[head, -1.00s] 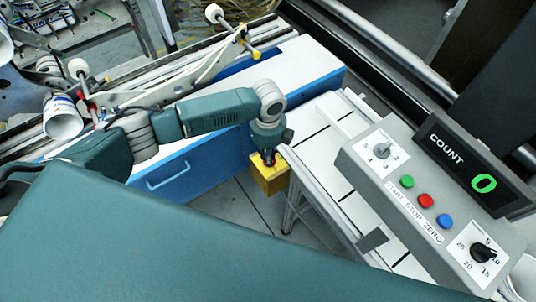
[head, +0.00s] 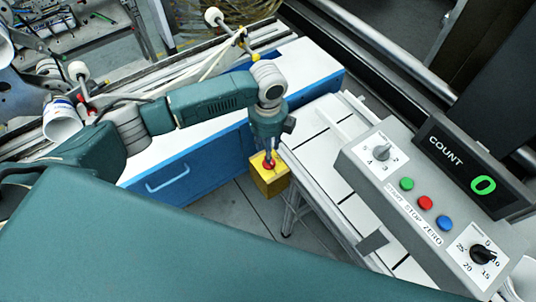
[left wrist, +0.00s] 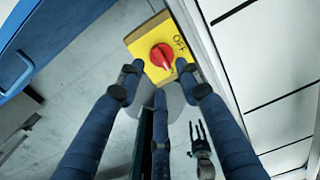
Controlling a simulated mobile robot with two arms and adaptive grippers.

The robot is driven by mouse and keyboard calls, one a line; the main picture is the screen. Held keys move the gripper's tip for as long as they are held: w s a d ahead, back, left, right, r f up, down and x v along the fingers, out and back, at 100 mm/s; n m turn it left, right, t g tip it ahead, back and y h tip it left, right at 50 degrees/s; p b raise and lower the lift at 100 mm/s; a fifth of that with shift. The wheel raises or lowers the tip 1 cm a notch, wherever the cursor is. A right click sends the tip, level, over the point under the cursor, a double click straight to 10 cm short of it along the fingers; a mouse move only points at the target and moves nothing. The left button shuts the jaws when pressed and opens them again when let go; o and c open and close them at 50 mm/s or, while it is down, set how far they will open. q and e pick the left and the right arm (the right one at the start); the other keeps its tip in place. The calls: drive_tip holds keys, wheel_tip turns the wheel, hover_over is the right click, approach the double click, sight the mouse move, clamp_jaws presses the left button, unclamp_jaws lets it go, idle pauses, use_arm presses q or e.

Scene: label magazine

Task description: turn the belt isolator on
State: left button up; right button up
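The belt isolator is a yellow box (head: 268,184) with a red knob (head: 268,164), between the blue cabinet and the white table frame. In the left wrist view the knob (left wrist: 162,56) is in clear sight, and the word "Off" shows on the box's face beside it. My left gripper (head: 269,157) points down at the knob. In the left wrist view its blue fingers are spread, with tips on either side of the knob and a third finger below it. It holds nothing; whether any tip touches is unclear. A small, dark, pronged shape (left wrist: 200,145) may be my right gripper.
A grey control panel (head: 430,205) with coloured buttons, dials and a count display (head: 472,168) reading 0 stands at right. The white table (head: 335,160) is close beside the isolator. A blue cabinet (head: 190,170) lies behind my left arm.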

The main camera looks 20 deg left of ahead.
use_arm(q)
wheel_tip(320, 180, up, 6)
idle(0.6)
